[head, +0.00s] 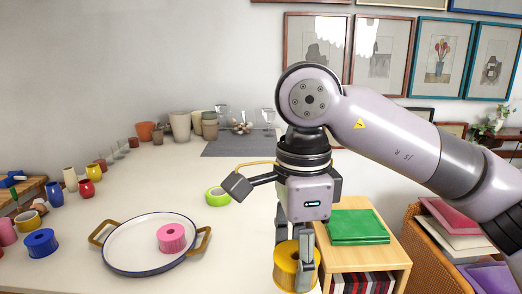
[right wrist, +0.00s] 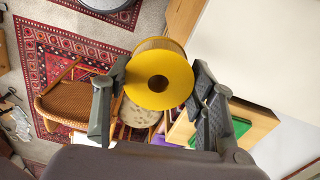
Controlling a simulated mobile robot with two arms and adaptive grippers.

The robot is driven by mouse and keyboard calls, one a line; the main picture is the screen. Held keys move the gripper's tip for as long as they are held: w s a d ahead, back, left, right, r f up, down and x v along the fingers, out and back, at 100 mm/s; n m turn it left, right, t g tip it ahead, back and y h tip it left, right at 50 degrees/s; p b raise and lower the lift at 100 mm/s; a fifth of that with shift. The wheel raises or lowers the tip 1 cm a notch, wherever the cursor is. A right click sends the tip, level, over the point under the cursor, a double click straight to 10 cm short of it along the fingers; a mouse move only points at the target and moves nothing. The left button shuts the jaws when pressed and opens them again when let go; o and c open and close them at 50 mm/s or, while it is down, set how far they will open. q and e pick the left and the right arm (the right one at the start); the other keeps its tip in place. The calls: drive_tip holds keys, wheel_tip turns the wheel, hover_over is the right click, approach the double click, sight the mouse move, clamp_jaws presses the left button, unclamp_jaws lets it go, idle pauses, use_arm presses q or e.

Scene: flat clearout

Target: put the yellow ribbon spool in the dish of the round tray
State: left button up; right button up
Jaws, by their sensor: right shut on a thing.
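The yellow ribbon spool (head: 284,270) is between the fingers of my right gripper (head: 302,262), at the lower middle of the head view. My right gripper is shut on it. In the right wrist view the yellow spool (right wrist: 148,92) shows its round face and centre hole, with a finger on each side. The round tray (head: 130,242) is white with a blue rim and two wooden handles. It lies on the white table to the left of the gripper. A pink spool (head: 172,238) sits in its dish, right of the middle. My left gripper is not in view.
A green roll (head: 217,196) lies behind the tray. A blue spool (head: 40,242), another yellow spool (head: 28,221) and a pink one (head: 6,232) stand at the left. Cups and glasses line the back. A wooden shelf (head: 385,246) with green folders stands right of the gripper.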

drive_tip(key=d+f+n, duration=1.4)
drive_tip(key=f+n, duration=0.2)
drive_tip(key=f, duration=0.3)
drive_tip(key=shift+n, duration=0.3)
drive_tip(key=shift+s+f, duration=0.15)
drive_tip(key=shift+f, duration=0.05)
